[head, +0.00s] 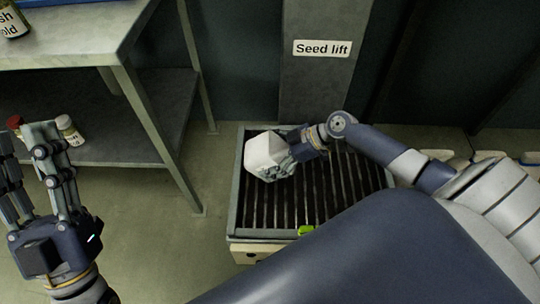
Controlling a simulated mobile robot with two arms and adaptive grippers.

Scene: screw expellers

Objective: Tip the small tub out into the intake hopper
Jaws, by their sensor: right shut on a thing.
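The small tub (264,152) is white and sits in the grasp of my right gripper (284,166), above the back left part of the intake hopper. It looks tilted; its opening and any contents cannot be made out. The intake hopper (238,190) is a grey-rimmed box on the floor with dark parallel bars across its top. My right arm reaches over it from the right. My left gripper (28,150) is at the left edge of the head view, fingers pointing up and apart, with nothing between them.
A grey column labelled "Seed lift" (322,48) rises behind the hopper. A metal table (70,38) with a lower shelf (125,130) stands at the left. A labelled jar (12,22) is on its top; a small white bottle (69,130) is lower down. Floor left of the hopper is clear.

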